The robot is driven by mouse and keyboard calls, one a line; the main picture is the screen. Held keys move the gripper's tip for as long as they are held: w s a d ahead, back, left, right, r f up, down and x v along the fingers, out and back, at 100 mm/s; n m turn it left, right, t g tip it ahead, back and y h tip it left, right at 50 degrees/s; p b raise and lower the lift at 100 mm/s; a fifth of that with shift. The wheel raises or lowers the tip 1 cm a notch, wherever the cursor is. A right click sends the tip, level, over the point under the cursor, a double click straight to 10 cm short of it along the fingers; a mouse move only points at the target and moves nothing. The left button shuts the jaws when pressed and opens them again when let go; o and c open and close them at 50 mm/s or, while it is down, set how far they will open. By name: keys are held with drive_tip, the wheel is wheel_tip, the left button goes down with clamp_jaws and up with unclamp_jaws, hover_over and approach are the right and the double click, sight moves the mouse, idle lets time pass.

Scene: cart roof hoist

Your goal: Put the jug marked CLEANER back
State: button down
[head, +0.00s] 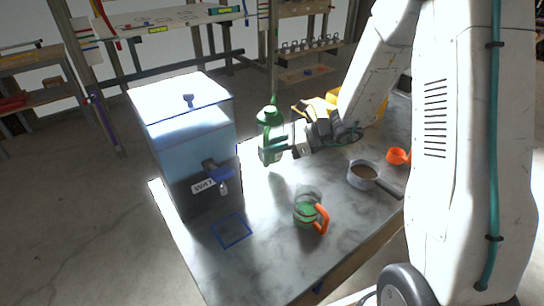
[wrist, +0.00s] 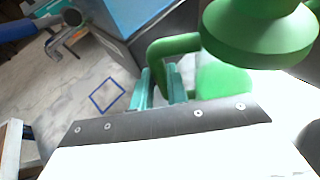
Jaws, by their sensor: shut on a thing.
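A green jug (head: 270,125) with a green cap is at the back of the table, right of the water tank. No marking on it is readable in either view. My gripper (head: 287,147) is shut on the jug's handle from the right. In the wrist view the green handle (wrist: 172,47) runs down between the teal fingertips (wrist: 160,88), and the jug's wide green top (wrist: 260,35) is close on the right. The jug looks roughly upright in the head view. I cannot tell whether its bottom touches the table.
A clear pitcher with an orange handle (head: 321,218), a pan (head: 362,172) and an orange cup (head: 397,156) stand on the table (head: 270,255).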

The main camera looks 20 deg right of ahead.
drive_tip(key=shift+f, duration=2.05)
drive_tip(key=c, duration=1.4)
unclamp_jaws()
drive_tip(key=shift+o, duration=0.2)
